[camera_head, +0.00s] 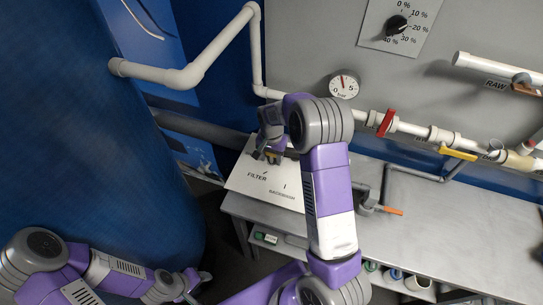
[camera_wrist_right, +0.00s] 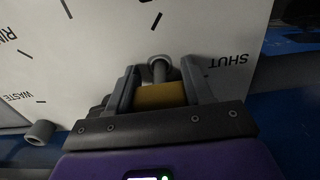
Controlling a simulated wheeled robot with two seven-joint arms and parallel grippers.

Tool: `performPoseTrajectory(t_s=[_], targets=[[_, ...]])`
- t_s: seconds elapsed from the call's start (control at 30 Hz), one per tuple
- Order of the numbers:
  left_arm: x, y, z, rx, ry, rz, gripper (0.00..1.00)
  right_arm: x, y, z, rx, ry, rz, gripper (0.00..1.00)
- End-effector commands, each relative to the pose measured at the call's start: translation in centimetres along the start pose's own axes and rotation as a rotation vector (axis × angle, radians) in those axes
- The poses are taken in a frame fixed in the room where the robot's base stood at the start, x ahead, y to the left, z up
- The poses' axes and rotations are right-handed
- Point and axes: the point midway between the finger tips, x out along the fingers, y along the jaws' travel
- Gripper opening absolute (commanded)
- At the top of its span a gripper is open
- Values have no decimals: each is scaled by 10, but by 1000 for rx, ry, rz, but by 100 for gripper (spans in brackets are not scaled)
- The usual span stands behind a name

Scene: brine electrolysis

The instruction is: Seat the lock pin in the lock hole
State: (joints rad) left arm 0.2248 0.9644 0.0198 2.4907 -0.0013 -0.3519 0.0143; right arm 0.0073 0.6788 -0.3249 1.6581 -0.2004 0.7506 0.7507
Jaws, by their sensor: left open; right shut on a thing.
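My right gripper (camera_head: 268,156) is over the white valve panel marked FILTER and BACKWASH (camera_head: 262,187). In the right wrist view, its fingers (camera_wrist_right: 160,92) are shut on a yellow-brown block, seemingly the lock pin's grip (camera_wrist_right: 160,96). A grey shaft and round grey end (camera_wrist_right: 159,68) show just beyond the block, against the panel face. I cannot tell whether the shaft is inside a hole; the lock hole is not clearly visible. My left gripper (camera_head: 192,283) is open and empty at the lower left, far from the panel.
A short grey tube (camera_wrist_right: 40,132) stands at the panel's edge. A grey bench (camera_head: 450,215) extends right, with an orange-handled valve (camera_head: 385,209) near the panel. White pipes with a red handle (camera_head: 387,122) and a yellow handle (camera_head: 458,153) run along the wall. A blue tank fills the left.

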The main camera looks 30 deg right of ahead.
Motion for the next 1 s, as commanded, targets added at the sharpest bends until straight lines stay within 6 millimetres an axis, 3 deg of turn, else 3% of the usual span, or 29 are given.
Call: performPoseTrajectory(t_s=[0.67, 0.7, 0.87, 1.0], targets=[[2, 0, 0, 0, 0, 0, 49, 4, 0, 1, -1, -2, 2, 20], [2, -1, 0, 0, 0, 0, 49, 4, 0, 1, 0, -2, 2, 55], [2, 0, 0, 0, 0, 0, 49, 3, 0, 1, 0, -1, 1, 80], [1, 0, 0, 0, 0, 0, 49, 3, 0, 0, 0, -1, 1, 80]])
